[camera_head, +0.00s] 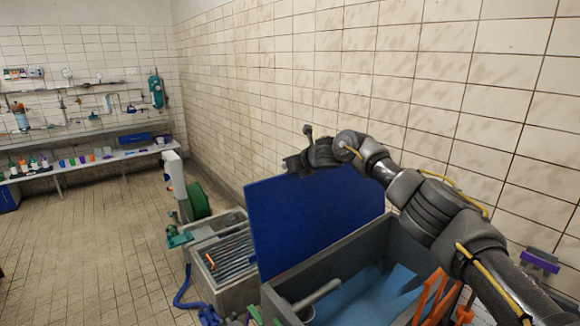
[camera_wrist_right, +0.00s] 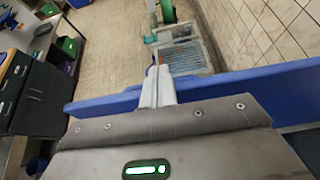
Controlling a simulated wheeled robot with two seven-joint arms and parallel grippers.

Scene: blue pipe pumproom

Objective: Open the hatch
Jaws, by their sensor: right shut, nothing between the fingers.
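The hatch is a flat blue panel (camera_head: 310,222) that stands raised, nearly upright, at the left side of an open grey box (camera_head: 325,268). My right arm reaches over the box from the right. My right gripper (camera_head: 291,164) is at the panel's top edge, near its upper left part. In the right wrist view the shut, empty fingers (camera_wrist_right: 157,88) are beside the blue panel's edge (camera_wrist_right: 220,86), which crosses the picture. Whether they touch it I cannot tell. My left gripper is not in view.
Inside the box are a blue surface and a grey pipe. A grated grey basin (camera_head: 222,258) and a green hose reel (camera_head: 197,201) stand left of the panel. A tiled wall runs close behind on the right. The tiled floor (camera_head: 95,245) at left is clear.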

